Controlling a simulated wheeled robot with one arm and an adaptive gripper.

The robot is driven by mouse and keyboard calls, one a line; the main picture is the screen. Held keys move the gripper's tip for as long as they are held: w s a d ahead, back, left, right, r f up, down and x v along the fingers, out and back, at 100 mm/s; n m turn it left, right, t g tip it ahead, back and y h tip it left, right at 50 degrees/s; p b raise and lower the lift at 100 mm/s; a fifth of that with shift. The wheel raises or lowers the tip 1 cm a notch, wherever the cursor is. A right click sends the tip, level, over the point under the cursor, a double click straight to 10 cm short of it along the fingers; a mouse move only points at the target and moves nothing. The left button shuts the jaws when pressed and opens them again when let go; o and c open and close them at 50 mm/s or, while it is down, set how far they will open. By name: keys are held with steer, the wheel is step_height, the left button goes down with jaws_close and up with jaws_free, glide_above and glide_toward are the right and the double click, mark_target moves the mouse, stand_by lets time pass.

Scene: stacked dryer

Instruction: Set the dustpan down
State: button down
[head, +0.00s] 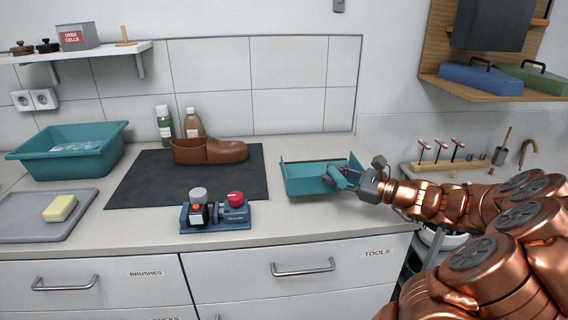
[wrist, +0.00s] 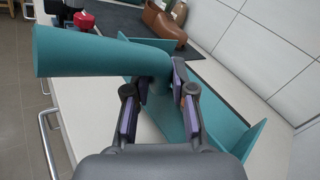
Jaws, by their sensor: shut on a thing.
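The teal dustpan (head: 306,179) is at the right end of the counter, right of the dark mat. My gripper (head: 358,178) reaches it from the right and is shut on its handle. In the wrist view the dustpan's thick round handle (wrist: 95,50) crosses between my fingers (wrist: 158,85), and its pan (wrist: 190,100) lies beyond and below them. The pan looks at or very near the counter surface; I cannot tell whether it touches. My fingers hide part of the handle.
A teal basin (head: 60,152) and a grey tray (head: 30,226) with a yellow sponge (head: 60,207) stand left. The tiled wall (head: 290,110) is behind. Bare counter (head: 300,225) shows in front of the dustpan.

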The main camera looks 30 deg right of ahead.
steer(key=p, duration=0.2)
glide_above(308, 167)
steer(key=shift+s+f, duration=0.3)
steer(key=shift+f, duration=0.35)
steer(key=shift+w+f, duration=0.15)
steer(key=shift+f, duration=0.2)
steer(key=shift+f+p, duration=0.45)
steer(key=shift+f, duration=0.95)
steer(key=shift+f, duration=0.1)
steer(key=c, duration=1)
jaws_free()
